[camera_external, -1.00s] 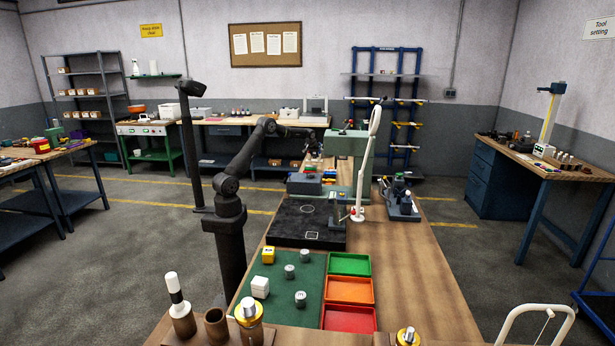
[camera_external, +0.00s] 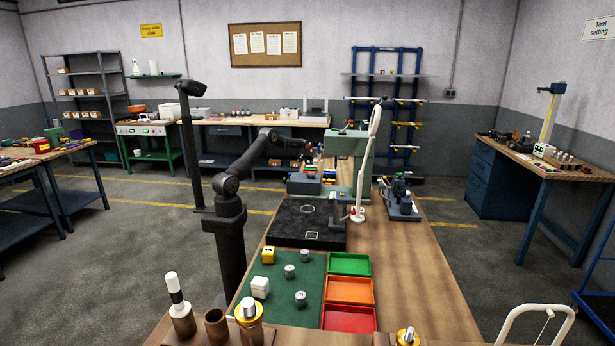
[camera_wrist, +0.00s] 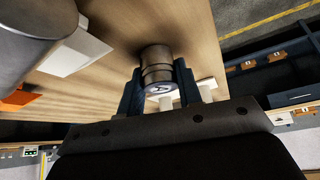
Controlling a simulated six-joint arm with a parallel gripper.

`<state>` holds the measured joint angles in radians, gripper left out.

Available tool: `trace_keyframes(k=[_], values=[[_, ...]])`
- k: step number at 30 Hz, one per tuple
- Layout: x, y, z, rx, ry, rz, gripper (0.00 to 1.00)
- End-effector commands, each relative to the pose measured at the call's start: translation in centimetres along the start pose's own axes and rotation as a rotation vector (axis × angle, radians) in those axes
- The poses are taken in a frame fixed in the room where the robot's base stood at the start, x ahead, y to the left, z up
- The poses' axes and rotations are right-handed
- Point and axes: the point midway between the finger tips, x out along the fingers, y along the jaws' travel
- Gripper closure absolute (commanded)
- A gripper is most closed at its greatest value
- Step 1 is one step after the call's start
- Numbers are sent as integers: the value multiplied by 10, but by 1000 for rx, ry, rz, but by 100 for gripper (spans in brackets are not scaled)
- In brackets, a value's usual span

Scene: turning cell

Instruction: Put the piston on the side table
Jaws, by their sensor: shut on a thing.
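The piston (camera_wrist: 157,66), a grey metal cylinder with grooves around it, is between the two dark fingers of my gripper (camera_wrist: 158,80) in the wrist view. The gripper is shut on it. A wooden table top (camera_wrist: 118,80) shows behind the piston; I cannot tell whether they touch. In the outside view my gripper (camera_external: 308,149) is at the far end of the long workbench, small and partly lost among things there; the piston cannot be made out. I cannot tell which surface is the side table.
Several similar grey cylinders (camera_external: 301,299) stand on the green mat (camera_external: 313,268), beside green, orange and red trays (camera_external: 350,290). A green machine (camera_external: 352,143) and a white lamp (camera_external: 373,135) stand right of my gripper. A large grey round part (camera_wrist: 28,35) is close at upper left in the wrist view.

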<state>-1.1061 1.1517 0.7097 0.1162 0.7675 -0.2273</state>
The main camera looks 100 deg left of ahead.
Motion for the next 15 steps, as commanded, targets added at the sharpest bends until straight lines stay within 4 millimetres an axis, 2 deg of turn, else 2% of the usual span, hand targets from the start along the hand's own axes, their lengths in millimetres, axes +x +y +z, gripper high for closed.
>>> trace_keyframes(k=[10, 11, 13, 14, 15], values=[[3, 0, 1, 0, 1, 0, 93], [3, 0, 1, 0, 1, 0, 64], [3, 0, 1, 0, 1, 0, 50], [3, 0, 1, 0, 1, 0, 46], [2, 0, 1, 0, 1, 0, 46]])
